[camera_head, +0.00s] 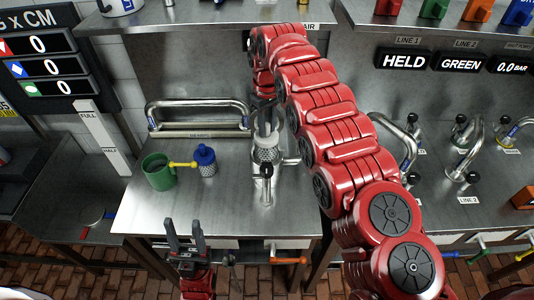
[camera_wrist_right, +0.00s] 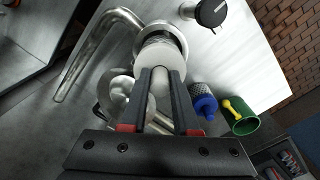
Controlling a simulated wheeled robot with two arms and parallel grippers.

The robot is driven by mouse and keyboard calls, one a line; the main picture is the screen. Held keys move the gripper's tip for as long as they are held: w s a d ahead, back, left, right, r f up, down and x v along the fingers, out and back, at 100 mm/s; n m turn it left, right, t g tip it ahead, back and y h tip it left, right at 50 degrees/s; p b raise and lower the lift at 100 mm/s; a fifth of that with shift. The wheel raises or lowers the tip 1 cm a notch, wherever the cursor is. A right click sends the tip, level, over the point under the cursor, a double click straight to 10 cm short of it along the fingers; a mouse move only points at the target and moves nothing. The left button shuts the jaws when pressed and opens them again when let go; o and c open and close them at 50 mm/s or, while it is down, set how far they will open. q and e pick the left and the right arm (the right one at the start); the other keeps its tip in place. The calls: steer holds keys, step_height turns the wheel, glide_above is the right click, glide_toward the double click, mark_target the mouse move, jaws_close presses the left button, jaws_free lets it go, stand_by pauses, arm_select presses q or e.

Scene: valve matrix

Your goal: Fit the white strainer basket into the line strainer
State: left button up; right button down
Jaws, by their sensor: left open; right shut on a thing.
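The white strainer basket (camera_head: 266,141) has a white cap and a grey mesh body. It is at the middle of the bench, and its white top also shows in the right wrist view (camera_wrist_right: 157,64). My right gripper (camera_head: 264,108) is shut on its upper part, with both fingers beside it in the wrist view (camera_wrist_right: 162,80). The metal line strainer (camera_head: 282,160) is at the basket, partly hidden by it and by my arm. Mesh shows below the cap; I cannot tell how deep the basket sits. My left gripper (camera_head: 186,236) is open and empty at the bench's front edge.
A blue-capped mesh basket (camera_head: 205,160) and a green mug (camera_head: 159,172) with a yellow-ended item stand left on the bench. The front-left bench is clear.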

mark_target(267, 136)
step_height(267, 136, down, 5)
steer(key=shift+s+r+p, duration=0.1)
steer(key=shift+r+p, duration=0.1)
steer(key=shift+p, duration=0.9)
step_height(267, 136, down, 4)
steer(key=shift+r+p, duration=0.25)
steer(key=shift+p, duration=0.35)
steer(key=c, duration=1.1)
jaws_free()
steer(key=shift+f, duration=0.2)
steer(key=o, duration=0.4)
steer(key=shift+r, duration=0.1)
steer(key=shift+o, duration=0.2)
